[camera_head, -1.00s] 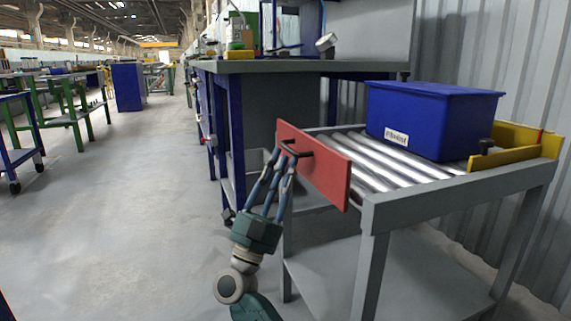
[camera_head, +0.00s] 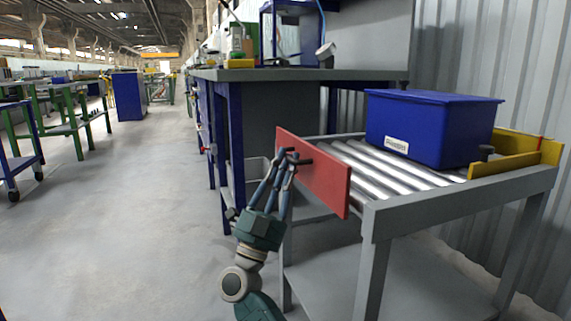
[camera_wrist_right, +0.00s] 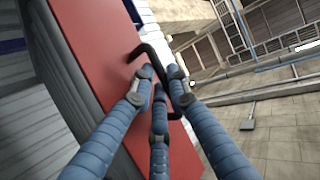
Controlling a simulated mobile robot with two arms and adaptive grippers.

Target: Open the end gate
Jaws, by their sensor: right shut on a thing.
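The end gate (camera_head: 318,180) is a red panel standing across the near left end of the roller table (camera_head: 425,205). It also fills the middle of the right wrist view (camera_wrist_right: 95,45). Its black handle (camera_head: 299,160) is a bent bar on the outer face, seen closer in the right wrist view (camera_wrist_right: 148,53). My right gripper (camera_head: 284,165) is shut on the handle, its blue fingers around the bar; the fingers also show in the right wrist view (camera_wrist_right: 160,88). The fingers partly hide the handle. My left gripper is in neither view.
A blue lidded bin (camera_head: 430,130) stands on the rollers (camera_head: 365,165). A yellow guard (camera_head: 520,160) lines the table's far right end. A grey workbench with blue legs (camera_head: 230,150) stands behind the gate. The floor to the left (camera_head: 120,220) is clear.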

